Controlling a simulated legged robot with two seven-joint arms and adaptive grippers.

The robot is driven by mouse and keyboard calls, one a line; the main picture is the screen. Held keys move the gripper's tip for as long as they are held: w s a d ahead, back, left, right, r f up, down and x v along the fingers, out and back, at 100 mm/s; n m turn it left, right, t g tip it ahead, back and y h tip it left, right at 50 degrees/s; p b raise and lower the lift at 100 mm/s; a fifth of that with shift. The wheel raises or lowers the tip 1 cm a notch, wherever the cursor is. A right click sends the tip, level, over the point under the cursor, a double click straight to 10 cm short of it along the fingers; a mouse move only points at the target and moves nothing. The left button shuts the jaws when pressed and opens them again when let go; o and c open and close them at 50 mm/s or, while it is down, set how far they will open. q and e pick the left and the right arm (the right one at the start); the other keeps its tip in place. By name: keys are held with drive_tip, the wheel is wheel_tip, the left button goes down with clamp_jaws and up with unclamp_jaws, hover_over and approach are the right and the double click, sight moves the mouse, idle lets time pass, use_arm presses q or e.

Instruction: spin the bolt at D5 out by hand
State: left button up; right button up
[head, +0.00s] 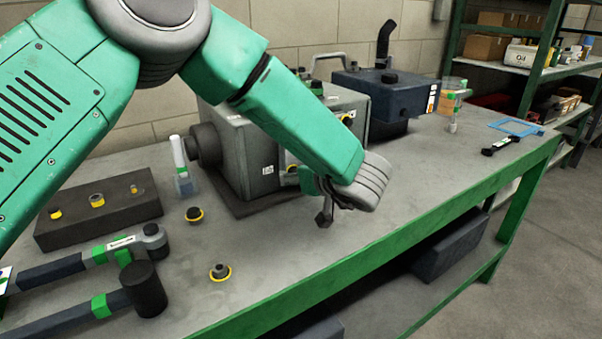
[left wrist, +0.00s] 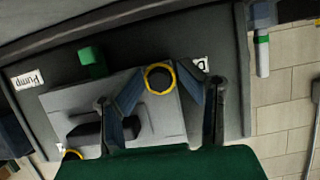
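My left arm reaches across the bench to the front of the grey engine housing (head: 256,150). A partly hidden label (left wrist: 201,64) sits beside this bolt, so I cannot read D5. In the head view the arm hides the bolt, and only a dark finger part of the left gripper (head: 325,212) shows. Another yellow-ringed bolt (left wrist: 72,155) is at lower left in the wrist view. My right gripper is not in view.
Two yellow-ringed bolts (head: 194,214) (head: 220,271) stand on the bench. A dark block (head: 100,222) holds several fittings at left, near a hammer (head: 145,288) and another tool (head: 150,240). A dark blue unit (head: 385,98) stands behind. The bench's right front is mostly clear.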

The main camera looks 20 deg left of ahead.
use_arm(q)
drive_tip(key=shift+r, duration=0.1)
drive_tip(key=shift+s+d+r, duration=0.1)
drive_tip(key=shift+s+r, duration=0.1)
drive_tip(key=shift+d, duration=0.4)
drive_tip(key=v, duration=1.1)
drive_tip(key=shift+s+d+r, duration=0.15)
drive_tip(key=shift+s+d, duration=0.1)
drive_tip(key=shift+s, duration=0.05)
